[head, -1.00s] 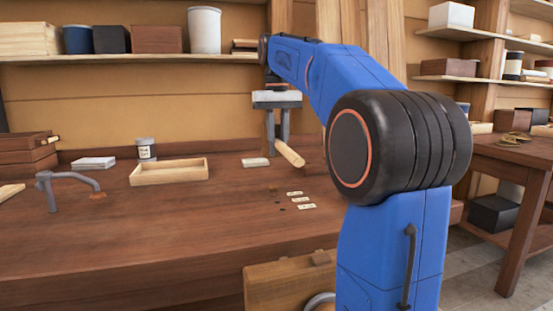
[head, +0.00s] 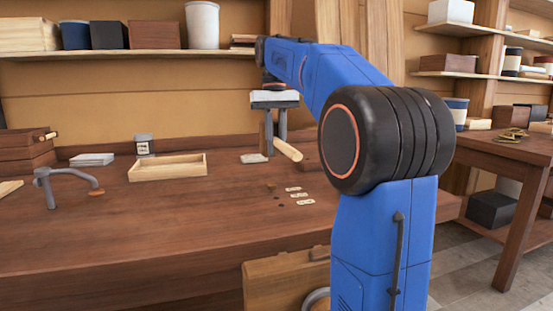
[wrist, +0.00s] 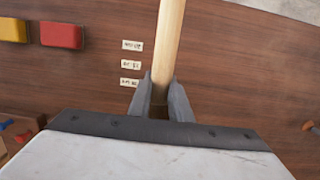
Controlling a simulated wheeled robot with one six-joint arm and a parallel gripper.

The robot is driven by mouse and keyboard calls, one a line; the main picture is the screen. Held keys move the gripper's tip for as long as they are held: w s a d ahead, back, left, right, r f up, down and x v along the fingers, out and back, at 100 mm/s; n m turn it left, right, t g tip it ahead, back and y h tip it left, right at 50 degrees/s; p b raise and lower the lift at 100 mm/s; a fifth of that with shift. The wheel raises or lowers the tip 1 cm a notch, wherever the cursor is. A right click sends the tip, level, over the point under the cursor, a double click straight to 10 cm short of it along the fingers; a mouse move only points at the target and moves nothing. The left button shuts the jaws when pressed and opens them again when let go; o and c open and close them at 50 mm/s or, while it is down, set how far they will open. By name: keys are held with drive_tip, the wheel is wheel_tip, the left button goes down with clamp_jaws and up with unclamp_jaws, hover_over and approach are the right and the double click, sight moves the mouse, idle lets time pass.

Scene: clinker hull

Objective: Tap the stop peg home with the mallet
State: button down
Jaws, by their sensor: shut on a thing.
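My gripper (head: 274,142) is shut on the mallet's pale wooden handle (head: 288,151) and holds it above the back of the bench. In the wrist view the handle (wrist: 170,45) runs up out of the picture between my gripper's grey fingers (wrist: 165,100). I cannot make out the mallet's head in either view. A small brown stub, perhaps the stop peg (head: 272,186), shows on the bench top in front of the gripper, near small dark spots and labels (head: 299,197). The mallet is apart from it. In the wrist view I cannot see the peg.
A shallow wooden tray (head: 150,178), a grey clamp (head: 45,180) and a labelled jar (head: 144,145) are on the bench's left. A pale block (head: 253,158) lies near the gripper. Yellow (wrist: 12,30) and red (wrist: 61,33) blocks show in the wrist view. The bench front is clear.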

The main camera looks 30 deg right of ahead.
drive_tip(key=shift+s, duration=0.1)
idle(0.6)
wheel_tip(320, 180, down, 10)
wheel_tip(320, 180, up, 10)
drive_tip(key=shift+r, duration=0.1)
